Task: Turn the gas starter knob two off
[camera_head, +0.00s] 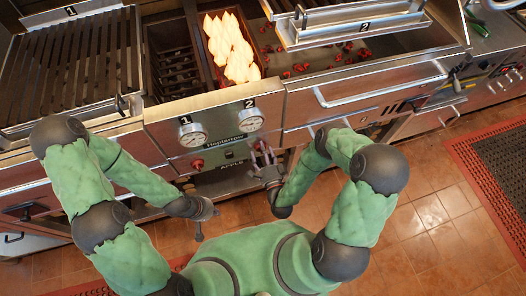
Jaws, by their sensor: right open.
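The grill's front panel carries two round gauges, marked 1 (193,135) and 2 (251,119). A red knob (197,164) sits below gauge 1. Below gauge 2, a small red part (259,146) shows between the fingers of my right gripper (262,158); most of it is hidden. My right gripper is open, close in front of the panel there; I cannot tell whether it touches. Flames (232,48) burn in the right-hand fire compartment. My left gripper (208,222) is open and empty, below and in front of the panel, apart from the knobs.
A slatted grate (70,70) lies at the left, and a dark unlit compartment (172,65) is left of the flames. A raised metal lid (350,22) and a long handle bar (380,87) are at the right. Tiled floor (425,210) is clear at the lower right.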

